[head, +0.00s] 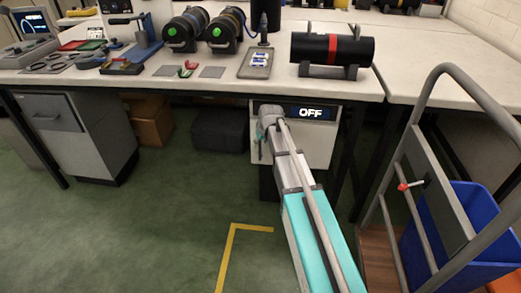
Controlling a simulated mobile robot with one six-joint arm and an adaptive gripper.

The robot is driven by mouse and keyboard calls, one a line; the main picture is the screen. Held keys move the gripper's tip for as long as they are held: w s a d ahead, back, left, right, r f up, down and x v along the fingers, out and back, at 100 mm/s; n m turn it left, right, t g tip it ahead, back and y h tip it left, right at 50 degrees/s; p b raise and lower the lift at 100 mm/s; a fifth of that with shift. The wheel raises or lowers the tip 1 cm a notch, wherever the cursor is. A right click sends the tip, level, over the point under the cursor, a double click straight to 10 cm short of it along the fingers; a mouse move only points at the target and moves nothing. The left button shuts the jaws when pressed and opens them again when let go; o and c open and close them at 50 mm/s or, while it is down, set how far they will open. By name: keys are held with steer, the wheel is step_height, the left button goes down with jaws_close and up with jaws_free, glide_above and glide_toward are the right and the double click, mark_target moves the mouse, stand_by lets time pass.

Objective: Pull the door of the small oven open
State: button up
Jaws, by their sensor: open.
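The small oven (322,148) is a pale box under the bench, with a dark display reading OFF along its upper front. Its door looks shut, and my arm covers much of the front. I cannot make out the door handle. My gripper (261,150) is at the end of the arm, in front of the oven's left side, small and partly hidden. It is open and nothing shows in it. I cannot tell whether it touches the oven.
The bench top (215,84) above holds a black cylinder with a red band (332,48), other cylinders and tools. A grey cabinet (75,135) stands left. A trolley with a blue bin (465,225) stands right. Green floor with a yellow corner mark (235,245) is clear left of my arm.

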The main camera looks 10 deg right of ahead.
steer(key=shift+b+x, duration=0.9)
steer(key=shift+x, duration=0.4)
jaws_close()
